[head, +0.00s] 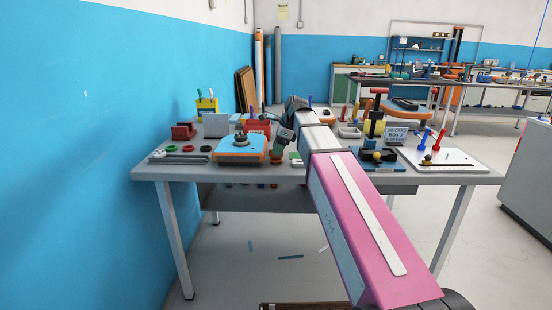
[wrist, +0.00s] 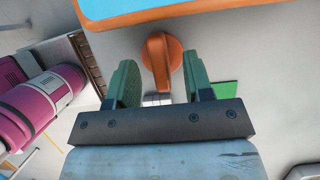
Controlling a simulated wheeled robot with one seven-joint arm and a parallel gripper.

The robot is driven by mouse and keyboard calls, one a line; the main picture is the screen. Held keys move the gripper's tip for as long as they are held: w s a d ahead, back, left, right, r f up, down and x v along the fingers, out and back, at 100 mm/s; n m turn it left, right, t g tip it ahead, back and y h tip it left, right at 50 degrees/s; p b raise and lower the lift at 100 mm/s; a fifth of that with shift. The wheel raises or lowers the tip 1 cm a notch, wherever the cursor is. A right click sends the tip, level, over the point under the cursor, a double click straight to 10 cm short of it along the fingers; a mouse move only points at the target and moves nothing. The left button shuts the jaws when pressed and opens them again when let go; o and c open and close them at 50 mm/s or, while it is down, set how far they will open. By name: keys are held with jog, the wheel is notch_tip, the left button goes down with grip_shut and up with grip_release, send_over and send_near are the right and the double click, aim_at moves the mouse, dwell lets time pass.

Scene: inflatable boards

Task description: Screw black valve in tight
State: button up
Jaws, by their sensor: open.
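A blue board with an orange rim (head: 252,147) lies on the left part of the near table. A dark round fitting (head: 240,138) sits on top of it; I cannot tell whether this is the black valve. No black valve shows in the wrist view.
Black, red and green rings (head: 205,149) lie left of the board. A green and white block (head: 295,159) is just right of my gripper. A blue fixture (head: 377,158) and a white board with red and blue pieces (head: 440,158) stand on the right.

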jog(key=shift+x, duration=0.95)
grip_shut()
notch_tip(320, 180, up, 10)
jog(key=shift+w+f, duration=0.1)
jog(key=shift+f, duration=0.1)
jog(key=w+a+r+m+t, duration=0.1)
jog(key=w+a+r+m, duration=0.1)
jog(key=a, duration=0.5)
jog(key=w+a+r+m+t, duration=0.1)
jog(key=w+a+r+m, duration=0.1)
jog(key=a+r+m, duration=0.2)
notch_tip(320, 180, up, 2)
jog(key=a, duration=0.3)
jog(key=shift+r, duration=0.25)
